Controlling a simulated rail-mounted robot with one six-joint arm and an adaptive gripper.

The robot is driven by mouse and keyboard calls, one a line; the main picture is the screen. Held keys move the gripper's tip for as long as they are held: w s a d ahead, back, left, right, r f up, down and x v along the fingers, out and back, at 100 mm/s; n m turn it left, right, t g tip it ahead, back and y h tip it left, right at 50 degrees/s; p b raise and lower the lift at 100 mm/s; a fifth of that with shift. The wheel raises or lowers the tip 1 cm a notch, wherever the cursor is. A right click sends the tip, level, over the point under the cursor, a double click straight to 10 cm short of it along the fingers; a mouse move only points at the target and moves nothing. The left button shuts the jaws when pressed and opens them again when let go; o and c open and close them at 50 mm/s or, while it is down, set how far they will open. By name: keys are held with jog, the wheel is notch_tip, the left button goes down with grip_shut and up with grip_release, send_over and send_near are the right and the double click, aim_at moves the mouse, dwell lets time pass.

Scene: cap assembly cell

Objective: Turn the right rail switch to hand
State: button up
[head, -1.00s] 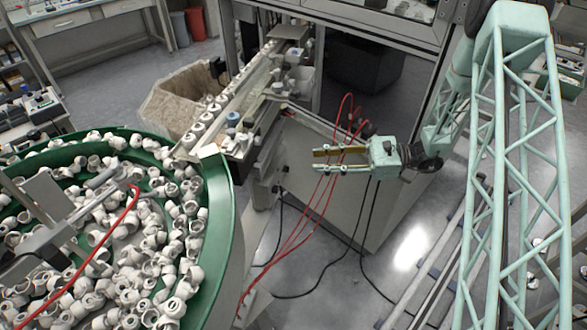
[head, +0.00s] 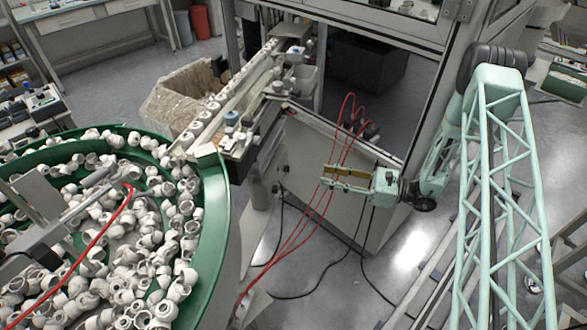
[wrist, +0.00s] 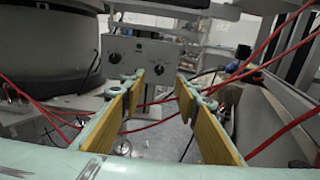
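My gripper (head: 327,178) is open and empty, its two yellow-padded fingers apart and pointing left in the head view. In the wrist view my gripper (wrist: 160,84) has its fingertips spread below and in front of a grey control box (wrist: 150,54). I cannot make out the box face in the head view.
Red hoses (head: 318,200) run close past my fingers and also cross the wrist view (wrist: 268,66). The green bowl (head: 222,200) full of white caps stands at left. A grey cabinet (head: 340,215) stands behind my gripper, and a feed rail (head: 215,110) lies beyond the bowl.

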aim_at(286, 169)
jog(key=shift+a, duration=0.1)
dwell(0.3)
jog(key=p+x, duration=0.1)
jog(key=x, duration=1.2)
jog(key=shift+a, duration=0.3)
jog(key=shift+c, duration=0.9)
jog(key=c, duration=0.7)
